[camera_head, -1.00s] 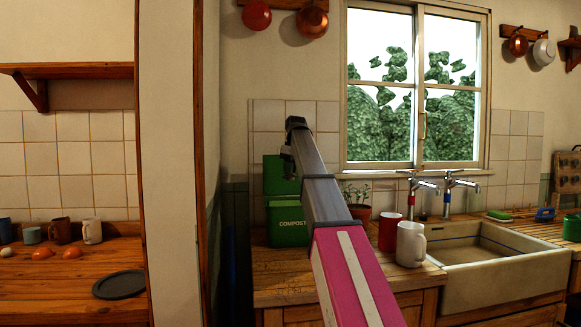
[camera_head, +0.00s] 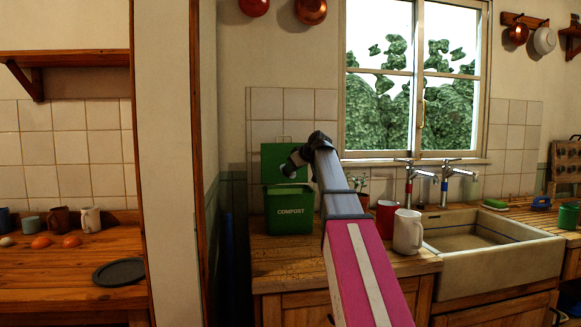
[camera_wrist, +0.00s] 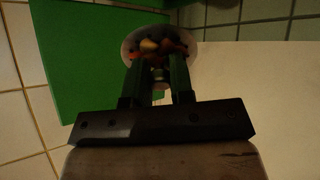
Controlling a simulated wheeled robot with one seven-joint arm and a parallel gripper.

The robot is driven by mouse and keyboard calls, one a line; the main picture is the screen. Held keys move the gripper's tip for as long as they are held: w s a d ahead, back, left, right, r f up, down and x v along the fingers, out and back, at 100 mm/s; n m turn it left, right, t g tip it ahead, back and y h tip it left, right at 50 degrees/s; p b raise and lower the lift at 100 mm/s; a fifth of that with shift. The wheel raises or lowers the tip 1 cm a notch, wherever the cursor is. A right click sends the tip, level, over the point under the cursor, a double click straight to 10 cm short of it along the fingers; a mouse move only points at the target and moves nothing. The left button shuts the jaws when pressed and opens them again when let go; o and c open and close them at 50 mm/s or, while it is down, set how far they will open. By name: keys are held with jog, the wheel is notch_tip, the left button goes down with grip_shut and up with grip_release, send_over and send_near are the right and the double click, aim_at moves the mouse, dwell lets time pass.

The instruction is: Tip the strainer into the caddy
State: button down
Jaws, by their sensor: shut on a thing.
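The green caddy (camera_head: 291,213), marked COMPOST, stands on the wooden counter left of the sink. Its lid (camera_head: 272,160) is raised at the back; a green panel, likely this lid, fills the upper left of the wrist view (camera_wrist: 80,60). My gripper (camera_wrist: 160,72) is shut on the strainer (camera_wrist: 131,46), a pale round bowl beyond the fingertips. Red, orange and dark scraps (camera_wrist: 165,45) show in the strainer. In the head view my gripper (camera_head: 291,167) is just above the caddy's open top, in front of the lid. The strainer's bowl is hard to make out there.
A white mug (camera_head: 407,232), a red cup (camera_head: 386,219) and a potted plant (camera_head: 358,184) stand right of my arm, near the sink (camera_head: 500,262). The tiled wall (camera_head: 310,105) is close behind the caddy. Bare counter (camera_head: 290,252) lies in front of it.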

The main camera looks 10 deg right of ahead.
jog(key=t+y, duration=0.1)
jog(key=f+t+y, duration=0.1)
jog(key=t, duration=0.1)
jog(key=shift+s+d, duration=0.1)
jog(key=shift+s, duration=0.25)
jog(key=shift+d+f+t+y, duration=0.1)
jog(key=shift+t+y, duration=0.7)
jog(key=shift+t, duration=0.3)
jog(key=shift+w, duration=0.1)
